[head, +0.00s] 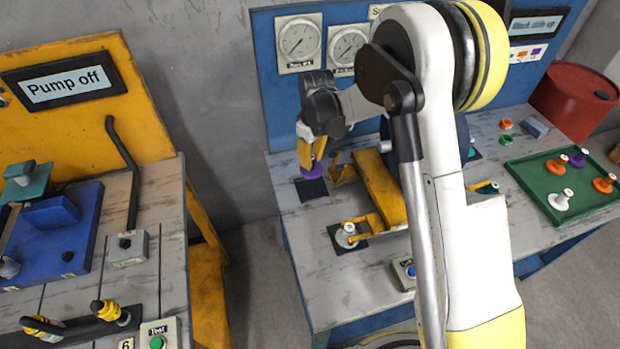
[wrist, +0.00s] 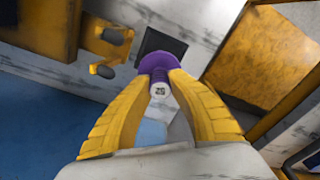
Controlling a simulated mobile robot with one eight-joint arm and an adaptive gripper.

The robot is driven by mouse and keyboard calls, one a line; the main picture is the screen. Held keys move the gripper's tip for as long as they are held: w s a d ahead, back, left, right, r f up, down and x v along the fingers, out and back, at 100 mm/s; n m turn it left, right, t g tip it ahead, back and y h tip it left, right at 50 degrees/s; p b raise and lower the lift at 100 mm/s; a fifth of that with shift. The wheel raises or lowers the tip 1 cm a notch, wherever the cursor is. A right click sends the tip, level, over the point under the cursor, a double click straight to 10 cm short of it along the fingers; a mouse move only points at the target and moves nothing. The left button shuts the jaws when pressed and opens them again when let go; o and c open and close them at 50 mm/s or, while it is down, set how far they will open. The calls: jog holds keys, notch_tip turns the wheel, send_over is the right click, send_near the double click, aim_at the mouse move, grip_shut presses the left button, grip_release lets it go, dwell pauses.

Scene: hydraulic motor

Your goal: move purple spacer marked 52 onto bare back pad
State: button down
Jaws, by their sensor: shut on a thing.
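The purple spacer (head: 312,172) is between the yellow fingers of my gripper (head: 311,152). In the wrist view its purple flange (wrist: 155,63) points away from my gripper (wrist: 160,88), and its white top with small dark digits faces the camera; I cannot read them surely. My gripper is shut on its stem. A dark square pad (head: 311,190) lies at the back left of the grey bench, just below the spacer. The pad also shows in the wrist view (wrist: 161,42), partly hidden by the spacer. I cannot tell whether spacer and pad touch.
A yellow motor mount (head: 380,188) stands right of the pad. A front pad (head: 335,240) carries a white spacer (head: 347,236). A green tray (head: 535,185) with several spacers is at the right. The blue gauge panel (head: 268,70) rises behind. My arm hides the bench middle.

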aim_at(313, 158)
notch_tip(313, 158, down, 8)
jog(key=b, duration=0.3)
jog(key=shift+s+f, duration=0.15)
jog(key=shift+f, duration=0.1)
jog(key=shift+r, duration=0.1)
jog(key=c, duration=1.7)
grip_release()
jog(key=shift+f, duration=0.2)
jog(key=o, duration=0.4)
jog(key=shift+c, duration=0.2)
jog(key=r+p, duration=0.1)
jog(key=r, duration=0.3)
jog(key=r+p, duration=0.1)
jog(key=r, duration=0.3)
jog(key=r+p, duration=0.2)
jog(key=r, duration=0.2)
jog(key=shift+s+d+r, duration=0.25)
jog(key=shift+r, duration=0.05)
